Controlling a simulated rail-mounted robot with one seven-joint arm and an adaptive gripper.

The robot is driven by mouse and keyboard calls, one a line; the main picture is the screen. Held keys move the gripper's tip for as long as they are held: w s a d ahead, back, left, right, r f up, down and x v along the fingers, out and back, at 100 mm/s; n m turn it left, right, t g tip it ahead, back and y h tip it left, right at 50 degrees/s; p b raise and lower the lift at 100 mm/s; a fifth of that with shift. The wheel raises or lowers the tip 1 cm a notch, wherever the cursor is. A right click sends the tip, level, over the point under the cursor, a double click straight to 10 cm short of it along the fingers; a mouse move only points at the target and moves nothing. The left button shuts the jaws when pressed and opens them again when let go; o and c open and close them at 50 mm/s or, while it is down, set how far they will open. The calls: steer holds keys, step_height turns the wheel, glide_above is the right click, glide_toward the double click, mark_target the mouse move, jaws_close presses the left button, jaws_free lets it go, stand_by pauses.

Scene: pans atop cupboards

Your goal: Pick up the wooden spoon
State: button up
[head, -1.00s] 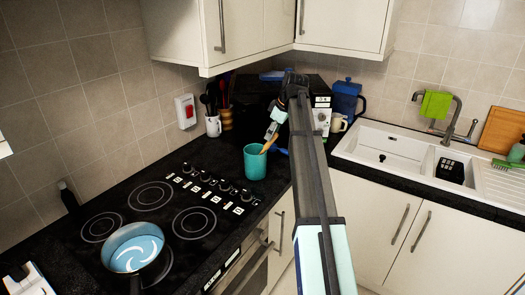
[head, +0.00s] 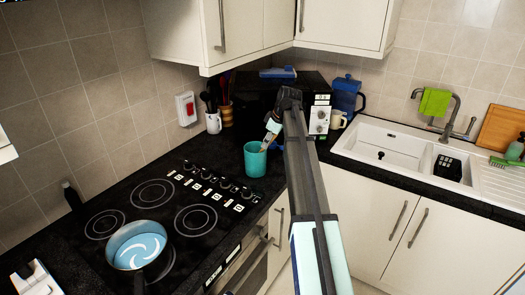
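A teal cup (head: 255,161) stands on the black worktop beside the hob. My gripper (head: 267,141) is at the cup's right rim, pointing down, with the arm reaching in from the lower right. The wooden spoon does not show clearly now; the gripper covers the spot above the rim where its handle stood. The fingers are small and partly merged with the cup's rim, so I cannot tell whether they are open or closed on the spoon.
A pan (head: 137,246) sits on the hob at the lower left. A white mug (head: 213,123) and a brown utensil pot (head: 225,116) stand behind the cup. A blue jug (head: 346,97) and the sink (head: 386,148) are to the right. Wall cupboards hang above.

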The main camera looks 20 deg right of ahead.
jaws_close()
steer(key=shift+r, duration=0.15)
